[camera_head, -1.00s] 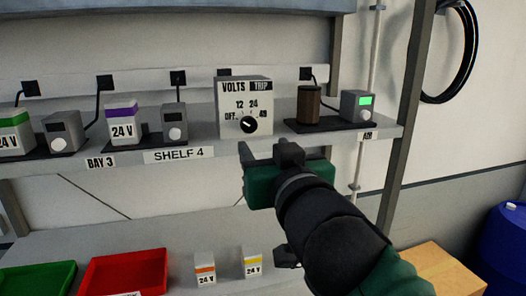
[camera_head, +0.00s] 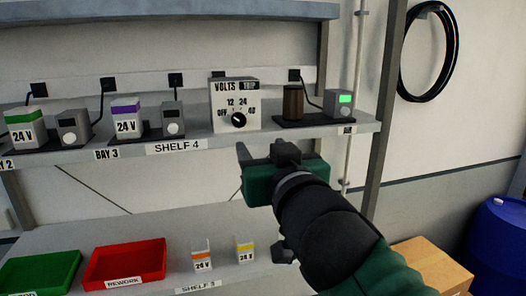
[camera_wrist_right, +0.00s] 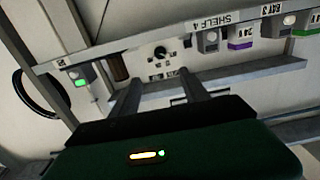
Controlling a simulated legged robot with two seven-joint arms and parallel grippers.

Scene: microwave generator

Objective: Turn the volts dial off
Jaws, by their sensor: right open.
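The white volts box (camera_head: 218,102) stands on the upper shelf, marked VOLTS, with OFF, 12, 24 and 48 around a black round dial (camera_head: 238,119). The dial's white mark is too small to read its setting surely. The dial also shows upside down in the right wrist view (camera_wrist_right: 160,52). My right gripper (camera_head: 264,154) is open and empty, below and slightly right of the dial in the head view, apart from it. In the wrist view its two fingers (camera_wrist_right: 160,95) point toward the box, with the dial between their lines. My left gripper is not in view.
A brown cylinder (camera_head: 293,102) and a grey unit with a green screen (camera_head: 340,103) stand right of the box. Grey units and 24 V packs stand left. Below are red (camera_head: 125,262) and green (camera_head: 40,272) trays. A shelf post (camera_head: 385,110) rises at right.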

